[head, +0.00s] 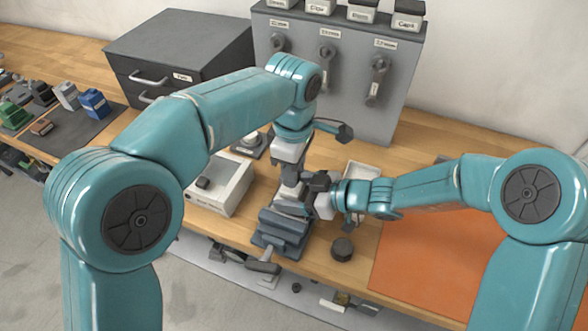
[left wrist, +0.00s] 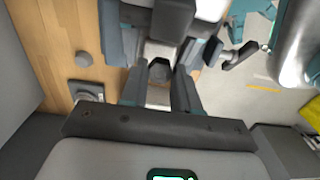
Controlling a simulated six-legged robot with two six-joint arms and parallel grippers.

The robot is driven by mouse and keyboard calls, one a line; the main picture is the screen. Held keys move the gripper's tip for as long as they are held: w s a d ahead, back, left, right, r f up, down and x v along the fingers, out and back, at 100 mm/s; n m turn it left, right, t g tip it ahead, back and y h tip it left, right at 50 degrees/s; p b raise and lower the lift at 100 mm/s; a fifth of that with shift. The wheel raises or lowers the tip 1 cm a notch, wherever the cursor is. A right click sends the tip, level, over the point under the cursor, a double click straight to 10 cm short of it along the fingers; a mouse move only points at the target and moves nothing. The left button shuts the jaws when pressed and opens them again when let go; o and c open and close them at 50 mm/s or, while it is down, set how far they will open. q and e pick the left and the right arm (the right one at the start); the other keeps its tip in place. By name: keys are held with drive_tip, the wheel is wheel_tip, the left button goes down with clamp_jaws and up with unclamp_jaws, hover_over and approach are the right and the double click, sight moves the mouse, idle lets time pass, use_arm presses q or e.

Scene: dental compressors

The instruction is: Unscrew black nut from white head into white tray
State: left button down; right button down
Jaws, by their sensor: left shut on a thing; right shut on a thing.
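My left gripper (head: 290,178) points down over the blue-grey vise (head: 283,230) at the middle of the bench. In the left wrist view its fingers (left wrist: 160,85) are shut on a small dark piece (left wrist: 160,70), which looks like the black nut. My right gripper (head: 312,192) comes in from the right just above the vise, close beside the left fingers. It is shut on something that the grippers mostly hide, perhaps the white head. I cannot tell whether nut and head are touching. The white tray (head: 362,171) stands behind my right gripper, partly covered by it.
A round black piece (head: 342,248) stands on the wood right of the vise. A light grey box (head: 219,187) stands left of it. A grey panel with handles (head: 335,70) and a dark drawer unit (head: 180,55) stand behind. An orange mat (head: 435,255) lies at right.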

use_arm(q)
wheel_tip(320, 180, up, 4)
drive_tip(key=shift+f, duration=0.25)
use_arm(e)
drive_tip(key=shift+s+f, duration=0.15)
drive_tip(key=shift+f, duration=0.05)
unclamp_jaws()
